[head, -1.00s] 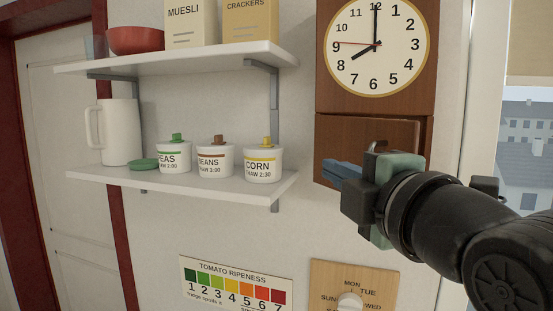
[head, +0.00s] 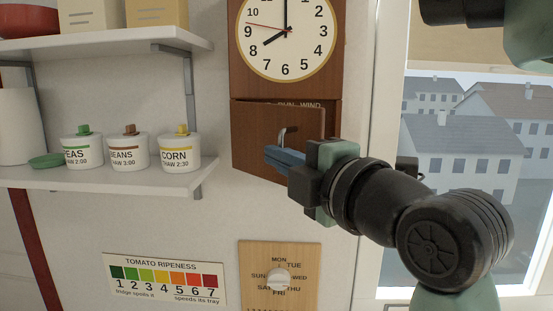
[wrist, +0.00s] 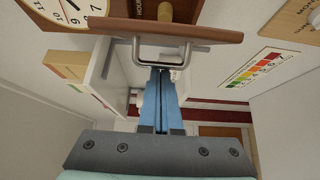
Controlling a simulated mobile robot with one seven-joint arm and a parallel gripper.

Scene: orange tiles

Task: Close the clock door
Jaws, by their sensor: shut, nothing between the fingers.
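The wall clock (head: 286,35) has a brown wooden case with a white face. Below the face, its small brown door (head: 252,135) stands ajar, with a gap along the top and right where part of a printed label shows inside. The door (wrist: 205,33) shows nearly edge-on at the top of the wrist view. A silver bar handle (head: 288,133) is on its front. My gripper (head: 270,155) is shut and empty, its blue fingers in front of the door just below the handle. In the wrist view the fingertips (wrist: 160,72) appear close to the handle (wrist: 163,62); contact is unclear.
A white shelf (head: 100,180) with several lidded jars is left of the clock. A tomato ripeness chart (head: 165,280) and a wooden weekday dial board (head: 255,295) hang below. A window (head: 480,150) is at right, behind my arm.

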